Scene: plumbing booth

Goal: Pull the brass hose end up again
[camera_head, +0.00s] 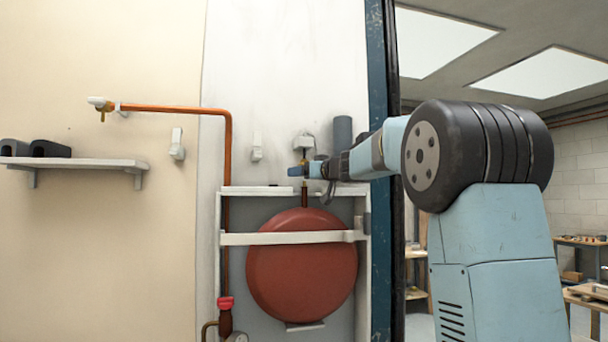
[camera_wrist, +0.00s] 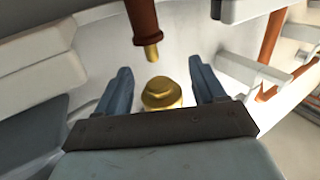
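The brass hose end (camera_wrist: 161,93) shows in the wrist view as a round, stepped brass piece between the two blue fingers of my gripper (camera_wrist: 165,88). A gap shows on each side of it, so the fingers stand open around or in front of it; I cannot tell the depth. A copper pipe with a brass tip (camera_wrist: 146,25) points toward it, apart from it. In the head view my gripper (camera_head: 306,171) is in front of the wall, just above the red round vessel (camera_head: 302,268). A little brass (camera_head: 304,160) shows there, mostly hidden by the fingers.
A white frame bar (camera_head: 285,238) crosses the vessel. A copper pipe (camera_head: 229,170) runs down the wall at left. A grey cylinder (camera_head: 343,132) is right of my gripper. A white shelf (camera_head: 85,164) holds dark items. A dark blue post (camera_head: 377,200) stands behind my arm.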

